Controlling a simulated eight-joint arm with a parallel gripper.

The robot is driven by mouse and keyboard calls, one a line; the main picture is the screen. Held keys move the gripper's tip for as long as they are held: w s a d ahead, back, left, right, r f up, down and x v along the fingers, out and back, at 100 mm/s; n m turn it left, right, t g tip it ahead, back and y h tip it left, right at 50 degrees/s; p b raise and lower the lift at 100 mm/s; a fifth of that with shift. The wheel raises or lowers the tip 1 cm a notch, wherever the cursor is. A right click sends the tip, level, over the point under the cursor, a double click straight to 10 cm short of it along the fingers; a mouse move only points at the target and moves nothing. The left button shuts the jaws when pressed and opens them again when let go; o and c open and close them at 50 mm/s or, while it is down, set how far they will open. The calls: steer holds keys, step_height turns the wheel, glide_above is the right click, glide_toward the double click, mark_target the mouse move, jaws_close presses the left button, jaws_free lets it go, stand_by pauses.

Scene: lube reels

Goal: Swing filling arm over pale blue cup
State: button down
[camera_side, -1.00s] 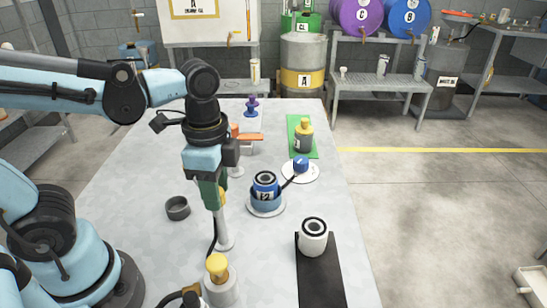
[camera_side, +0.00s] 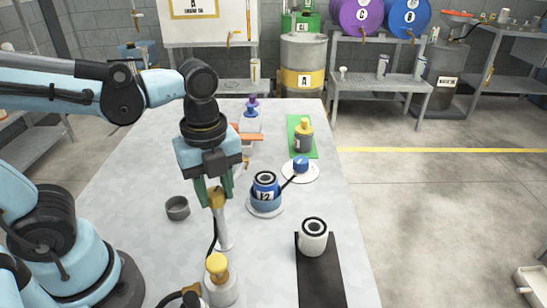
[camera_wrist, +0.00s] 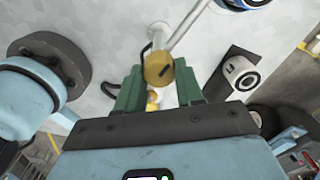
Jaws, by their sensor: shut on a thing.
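My gripper (camera_side: 215,192) has its green fingers closed around a yellow-brown knob (camera_side: 217,199) at the top of a white post (camera_side: 224,232). In the wrist view, the knob (camera_wrist: 158,68) sits between the fingers. A white bar (camera_wrist: 186,27) runs from beside the post towards the blue cup; it looks like the filling arm, but its far end is out of that view. I cannot tell which part is the pale blue cup.
A white cup (camera_side: 313,240) stands on a black mat (camera_side: 322,285). A yellow-topped pump bottle (camera_side: 219,285) stands at the front. A small grey ring (camera_side: 177,208) lies left. A blue piece (camera_side: 301,165) rests on a white disc, with a yellow-topped container (camera_side: 304,138) behind.

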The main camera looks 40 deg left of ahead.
steer(key=shift+m, duration=1.9)
steer(key=c, duration=0.7)
jaws_free()
steer(key=shift+r, duration=0.1)
step_height(320, 180, up, 12)
steer(key=w+a+f+n+t, duration=0.2)
steer(key=f+n, duration=0.3)
steer(key=n, duration=0.7)
steer(key=w+a+f+n+t, duration=0.3)
steer(key=f+n+t, duration=0.2)
steer(key=n, duration=0.8)
steer(key=shift+f, duration=0.4)
